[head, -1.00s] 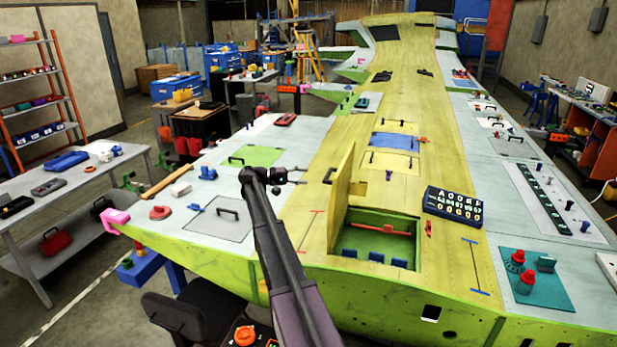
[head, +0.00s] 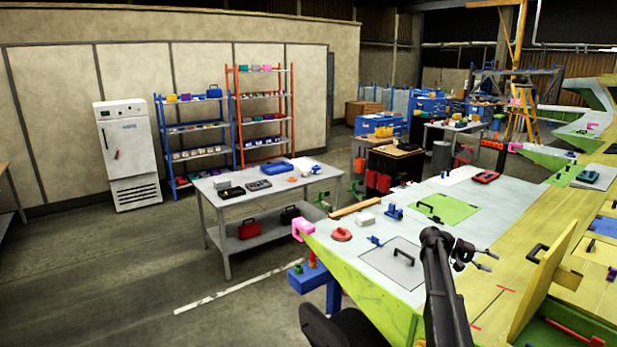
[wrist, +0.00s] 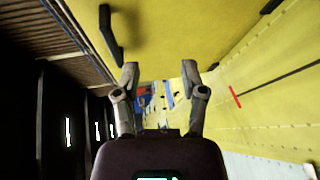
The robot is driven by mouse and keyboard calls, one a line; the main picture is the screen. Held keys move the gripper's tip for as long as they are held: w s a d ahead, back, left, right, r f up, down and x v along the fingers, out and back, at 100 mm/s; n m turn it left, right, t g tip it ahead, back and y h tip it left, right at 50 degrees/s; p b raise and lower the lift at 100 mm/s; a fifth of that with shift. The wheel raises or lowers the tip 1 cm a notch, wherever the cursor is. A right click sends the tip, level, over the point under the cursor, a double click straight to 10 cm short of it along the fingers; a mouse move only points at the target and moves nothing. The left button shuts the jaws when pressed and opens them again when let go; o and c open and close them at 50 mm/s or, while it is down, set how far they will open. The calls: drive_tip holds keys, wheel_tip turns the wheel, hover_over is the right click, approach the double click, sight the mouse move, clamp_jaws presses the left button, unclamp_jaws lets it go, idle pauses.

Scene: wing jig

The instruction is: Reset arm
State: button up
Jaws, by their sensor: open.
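My gripper (head: 484,261) is at the end of my dark arm, over the near part of the wing jig (head: 378,305) in the head view. In the wrist view my gripper (wrist: 160,85) shows its two fingers spread apart with nothing between them. A yellow panel with a black handle (wrist: 111,34) fills the top of the wrist view. The raised yellow hatch lid (head: 540,285) stands to the right of my gripper in the head view.
A grey table (head: 212,190) with a red case (head: 249,229) on its lower shelf stands left of the jig. Behind are a white cabinet (head: 127,155) and blue and orange shelves (head: 262,145). A pink clamp (head: 302,228) sits on the jig's corner. The floor at left is clear.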

drive_tip(key=s+a+f+n+t+y+b, duration=0.1)
drive_tip(key=s+a+f+y+b, duration=0.3)
drive_tip(key=a, duration=0.9)
drive_tip(key=s+a+f+n+t+y+b, duration=0.2)
drive_tip(key=s+a+f+t+y+b, duration=0.2)
drive_tip(key=s+a+f, duration=0.7)
drive_tip(key=s+a+f+n+t+y+b, duration=0.2)
drive_tip(key=s+a+f+y+b, duration=0.3)
drive_tip(key=a+f, duration=0.9)
drive_tip(key=s+a, duration=0.1)
drive_tip(key=s, duration=0.2)
drive_tip(key=shift+a+t+y, duration=0.3)
drive_tip(key=shift+a+y, duration=0.05)
drive_tip(key=shift+y, duration=0.05)
drive_tip(key=shift+d, duration=0.15)
